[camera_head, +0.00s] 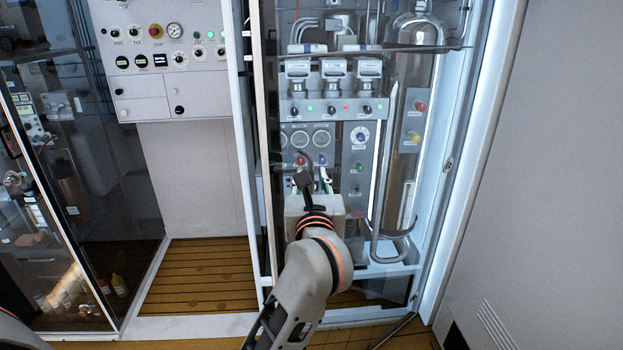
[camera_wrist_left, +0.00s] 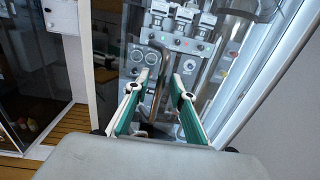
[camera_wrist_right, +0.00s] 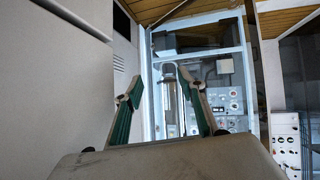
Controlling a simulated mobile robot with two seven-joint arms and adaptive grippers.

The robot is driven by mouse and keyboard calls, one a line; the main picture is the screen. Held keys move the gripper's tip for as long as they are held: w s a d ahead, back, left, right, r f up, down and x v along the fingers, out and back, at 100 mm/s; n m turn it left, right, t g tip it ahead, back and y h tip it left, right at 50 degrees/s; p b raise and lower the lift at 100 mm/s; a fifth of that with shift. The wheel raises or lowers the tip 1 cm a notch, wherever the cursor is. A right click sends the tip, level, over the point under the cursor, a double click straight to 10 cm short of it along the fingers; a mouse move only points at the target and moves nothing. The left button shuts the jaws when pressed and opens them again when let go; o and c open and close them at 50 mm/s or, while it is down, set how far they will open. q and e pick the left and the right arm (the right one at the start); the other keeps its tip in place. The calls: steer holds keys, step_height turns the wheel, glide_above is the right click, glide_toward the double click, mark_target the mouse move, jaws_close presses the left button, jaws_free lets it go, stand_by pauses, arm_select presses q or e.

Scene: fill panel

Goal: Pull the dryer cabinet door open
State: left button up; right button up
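The dryer cabinet (camera_head: 437,225) has a pale frame and a tall glazed front. A pale upright door edge (camera_head: 266,150) runs down its left side; I cannot tell whether the door stands ajar. My left gripper (camera_head: 314,178) is in front of the lower glass, right of that edge.
Inside the cabinet are a gauge panel (camera_head: 330,108) and a tall metal cylinder (camera_head: 405,140). A control panel (camera_head: 165,50) is to the left, above a recess with a slatted floor (camera_head: 200,275). A dark glass cabinet (camera_head: 105,165) is at far left. A plain grey wall (camera_head: 555,170) bounds the right.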

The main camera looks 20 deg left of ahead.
arm_select(q)
steer(key=shift+s, duration=0.1)
steer(key=v, duration=0.8)
steer(key=shift+d, duration=0.15)
steer(key=shift+c, duration=0.5)
